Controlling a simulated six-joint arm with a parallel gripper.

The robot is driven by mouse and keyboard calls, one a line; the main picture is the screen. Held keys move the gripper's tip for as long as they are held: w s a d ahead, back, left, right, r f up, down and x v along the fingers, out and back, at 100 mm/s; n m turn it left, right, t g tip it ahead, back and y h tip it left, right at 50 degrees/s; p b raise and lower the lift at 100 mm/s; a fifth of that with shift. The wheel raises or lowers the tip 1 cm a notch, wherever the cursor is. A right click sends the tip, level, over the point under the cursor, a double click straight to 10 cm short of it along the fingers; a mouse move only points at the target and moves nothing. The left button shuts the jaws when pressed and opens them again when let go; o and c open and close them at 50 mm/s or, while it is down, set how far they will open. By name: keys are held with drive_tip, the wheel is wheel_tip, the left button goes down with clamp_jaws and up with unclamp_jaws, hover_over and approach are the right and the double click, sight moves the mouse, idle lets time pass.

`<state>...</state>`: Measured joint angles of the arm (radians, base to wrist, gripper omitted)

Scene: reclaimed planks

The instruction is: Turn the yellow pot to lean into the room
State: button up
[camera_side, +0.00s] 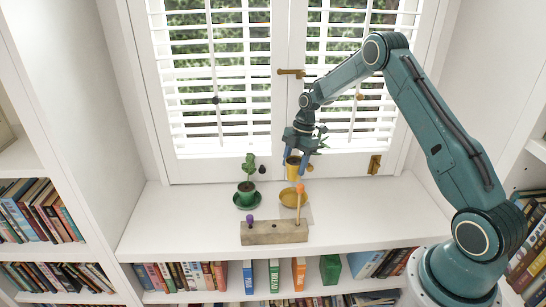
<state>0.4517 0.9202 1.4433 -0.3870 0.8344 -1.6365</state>
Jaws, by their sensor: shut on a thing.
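The yellow pot (293,167) is in the middle of the side view, at the window. A plant's green leaves show beside my gripper above it. My gripper (297,158) points down and is shut on the yellow pot. The pot appears to be above the yellow saucer (289,194), which lies on the white sill. The fingers partly hide the pot. I cannot tell which way the plant leans.
A green pot (246,193) with a plant stands on a green saucer (243,203) to the left. A wooden block (273,233) in front holds an orange-topped stick (299,203) and a purple-topped one (250,220). Shuttered windows stand close behind. The sill's left part is clear.

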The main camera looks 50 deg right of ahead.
sight(294, 179)
wheel_tip(294, 179, down, 6)
drive_tip(key=m, duration=0.2)
drive_tip(key=shift+s+f+m+t, duration=0.1)
drive_tip(key=shift+f+m+t, duration=0.1)
drive_tip(key=shift+m+t, duration=0.15)
drive_tip(key=shift+f, duration=0.2)
drive_tip(key=shift+f, duration=1.25)
drive_tip(key=o, duration=1.4)
drive_tip(key=shift+c, duration=0.2)
drive_tip(key=shift+f, duration=0.1)
drive_tip(key=shift+d, duration=0.1)
